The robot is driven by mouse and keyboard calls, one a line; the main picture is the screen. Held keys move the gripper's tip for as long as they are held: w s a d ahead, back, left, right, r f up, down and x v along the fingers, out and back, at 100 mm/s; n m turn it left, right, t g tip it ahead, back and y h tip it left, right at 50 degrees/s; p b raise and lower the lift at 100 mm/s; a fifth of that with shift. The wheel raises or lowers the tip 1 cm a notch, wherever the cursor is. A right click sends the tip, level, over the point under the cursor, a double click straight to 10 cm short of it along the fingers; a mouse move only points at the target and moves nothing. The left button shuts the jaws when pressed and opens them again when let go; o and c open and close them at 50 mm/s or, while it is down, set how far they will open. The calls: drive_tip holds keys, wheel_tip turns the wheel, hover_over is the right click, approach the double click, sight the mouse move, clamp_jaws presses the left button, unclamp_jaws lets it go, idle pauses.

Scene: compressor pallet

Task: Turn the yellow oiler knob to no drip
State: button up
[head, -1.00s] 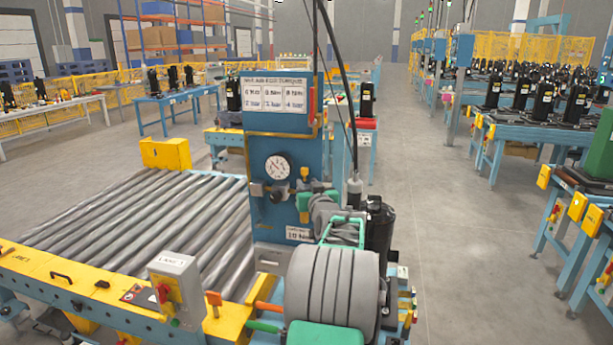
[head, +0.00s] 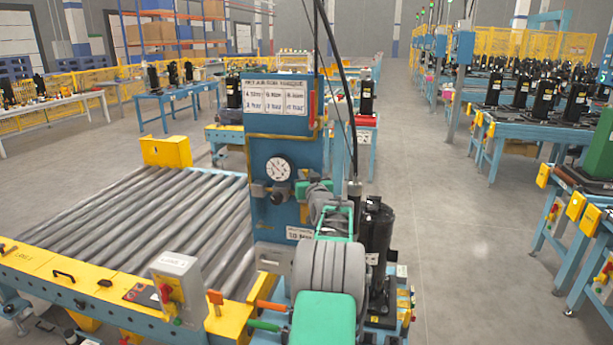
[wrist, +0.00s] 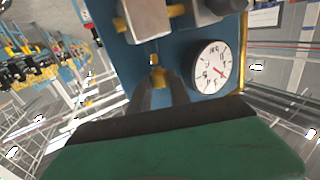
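The yellow oiler knob (wrist: 159,76) shows in the wrist view in front of the blue panel, between the tips of my two dark fingers. My gripper (wrist: 160,84) has its fingers apart around it; whether they touch the knob is not clear. In the head view my gripper (head: 306,188) is at the panel's valve row and hides the knob. The round white pressure gauge (head: 278,168) is left of my gripper there. In the wrist view the gauge (wrist: 210,67) is right of the fingers.
The blue panel (head: 272,228) carries a white instruction sheet (head: 275,95) above and other fittings beside the gauge. A black compressor (head: 375,240) stands close right of my arm. A roller conveyor (head: 150,220) lies left.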

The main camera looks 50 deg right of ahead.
clamp_jaws()
drive_tip(key=shift+a+b, duration=0.1)
drive_tip(key=shift+b, duration=0.2)
drive_tip(key=shift+w+a+f+m+g+h+b, duration=0.1)
drive_tip(key=shift+w+f+m+g+h+b, duration=0.1)
drive_tip(key=shift+m+g+h+b, duration=0.35)
drive_tip(key=shift+w+a+r+m+g+h+b, duration=0.15)
drive_tip(key=shift+m+g+h+b, duration=0.55)
drive_tip(key=shift+m+g, duration=0.6)
drive_tip(key=shift+w+m+g+h+b, duration=0.15)
drive_tip(key=shift+m+g+h+b, duration=0.35)
drive_tip(key=shift+m+g+h, duration=0.8)
drive_tip(key=shift+w+a+r+m+g+h+b, duration=0.15)
drive_tip(key=shift+m+g+h+b, duration=0.45)
drive_tip(key=shift+g, duration=1.25)
drive_tip(key=shift+m, duration=0.25)
